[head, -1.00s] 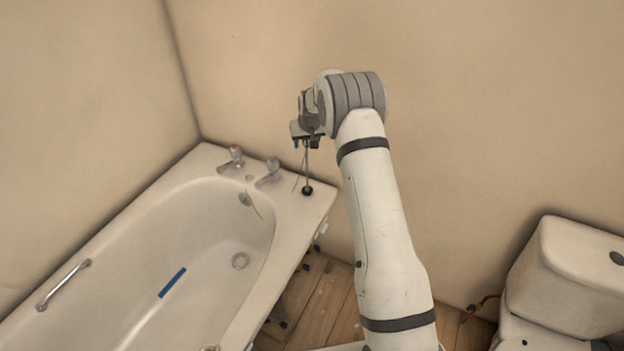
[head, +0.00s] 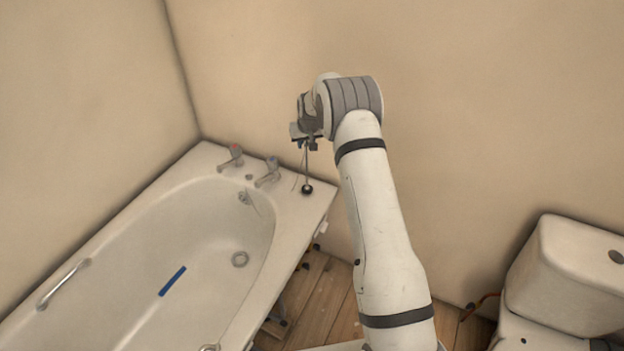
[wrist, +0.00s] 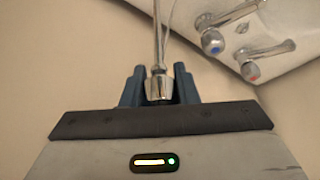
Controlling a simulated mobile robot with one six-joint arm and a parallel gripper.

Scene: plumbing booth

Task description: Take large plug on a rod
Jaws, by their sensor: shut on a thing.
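The large plug on a rod has a dark round plug (head: 307,189) at its lower end, at the bath's corner ledge by the taps. Its thin rod (head: 306,168) rises upright from the plug to my gripper (head: 307,144). In the wrist view, a chrome knob (wrist: 159,86) at the rod's end sits between the blue fingers of my gripper (wrist: 160,76), which are shut on it. The plug end is out of the wrist view. I cannot tell whether the plug touches the ledge.
The white bath (head: 130,235) has two taps, with red and blue marks, left of the rod. A thin chain hangs nearby. A blue strip (head: 172,281) lies in the bath. The wall is close behind my arm. A toilet cistern (head: 570,280) stands at the right.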

